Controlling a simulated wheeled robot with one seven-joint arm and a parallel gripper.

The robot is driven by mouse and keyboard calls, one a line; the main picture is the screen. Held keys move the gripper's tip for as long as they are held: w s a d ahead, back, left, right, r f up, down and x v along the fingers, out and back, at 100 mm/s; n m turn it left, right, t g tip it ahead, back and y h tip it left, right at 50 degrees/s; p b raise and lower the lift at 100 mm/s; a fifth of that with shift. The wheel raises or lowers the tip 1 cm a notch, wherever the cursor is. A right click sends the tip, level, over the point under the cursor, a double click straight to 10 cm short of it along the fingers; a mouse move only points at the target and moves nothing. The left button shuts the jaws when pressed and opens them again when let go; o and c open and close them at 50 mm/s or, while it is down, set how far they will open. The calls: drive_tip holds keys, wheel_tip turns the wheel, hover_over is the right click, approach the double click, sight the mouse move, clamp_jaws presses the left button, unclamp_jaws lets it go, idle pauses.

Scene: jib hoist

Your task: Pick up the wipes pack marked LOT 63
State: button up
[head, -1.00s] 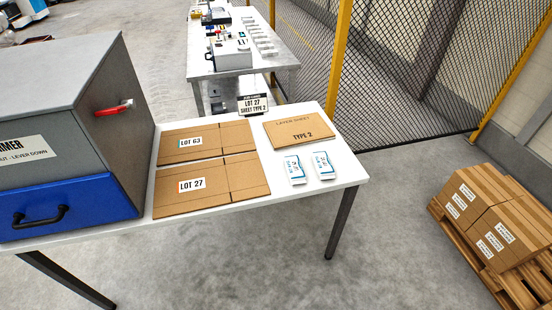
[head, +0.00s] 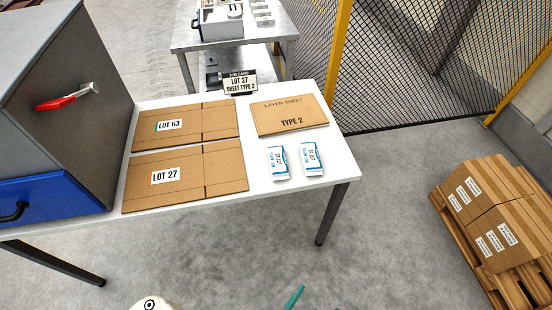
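Two small white wipes packs with blue print lie side by side on the white table, a left pack (head: 278,162) and a right pack (head: 313,159). They are apart from each other. Their rotated lot print is too small to read surely, so I cannot tell which is LOT 63. A thin teal part (head: 294,297) pokes in at the bottom edge, well short of the table; it may be a tip of my gripper. A white rounded part, seemingly of my arm, shows at the bottom left. Nothing is seen touching the packs.
Flat cartons marked LOT 63 (head: 170,125) and LOT 27 (head: 166,177) lie left of the packs. A TYPE 2 layer sheet (head: 290,114) lies behind them. A job card (head: 239,84) reads LOT 27, sheet type 2. A grey-blue machine (head: 75,110) stands left; a loaded pallet (head: 488,220) stands right.

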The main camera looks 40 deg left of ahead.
drive_tip(key=w+a+f+n+y, duration=0.1)
drive_tip(key=w+a+f+y, duration=0.15)
drive_tip(key=w+a, duration=0.4)
drive_tip(key=n+g+y, duration=0.6)
drive_tip(key=n+y, duration=0.1)
drive_tip(key=n, duration=0.1)
approach(279, 168)
drive_tip(key=w+a, duration=0.1)
drive_tip(key=a, duration=0.1)
drive_tip(key=shift+w+a+f+h, duration=0.1)
drive_tip(key=shift+w+f+h, duration=0.05)
drive_tip(key=shift+w+h, duration=0.25)
drive_tip(key=x, duration=0.4)
drive_tip(key=shift+w+a, duration=0.15)
drive_tip(key=shift+a, duration=0.05)
drive_tip(key=shift+w+a+f, duration=0.15)
drive_tip(key=shift+a+f, duration=0.05)
drive_tip(key=shift+a, duration=0.2)
drive_tip(key=x, duration=0.4)
drive_tip(key=shift+w+f, duration=0.3)
drive_tip(key=shift+f, duration=0.1)
